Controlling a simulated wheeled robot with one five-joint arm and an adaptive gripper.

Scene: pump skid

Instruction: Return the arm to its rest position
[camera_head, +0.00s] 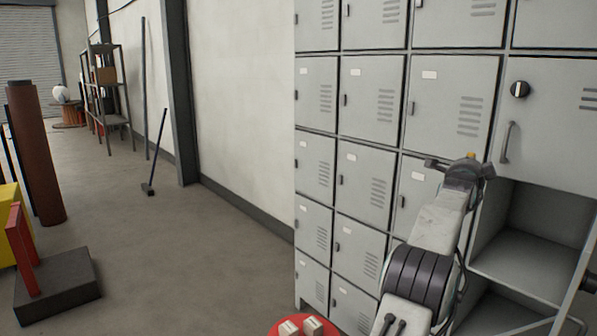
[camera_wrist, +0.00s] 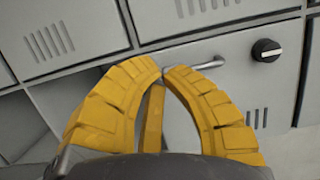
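My arm (camera_head: 440,225) reaches up in front of the grey lockers at the right of the head view. My gripper (camera_wrist: 162,72) shows in the wrist view with yellow fingers curved inward, tips nearly meeting and nothing seen between them. In the head view only a bit of yellow shows at the arm's end, and the fingers are mostly hidden. The locker door (camera_head: 556,120) with a black knob (camera_head: 519,89) and a bar handle (camera_head: 508,142) looks closed. In the wrist view the handle (camera_wrist: 205,65) appears just beyond the fingertips; contact is not evident.
An open compartment (camera_head: 535,235) lies below the door, right of my arm. A red round surface (camera_head: 272,330) with small pale blocks (camera_head: 312,326) is at the bottom. The floor (camera_head: 185,260) to the left is clear, with a dark block (camera_head: 60,285) farther left.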

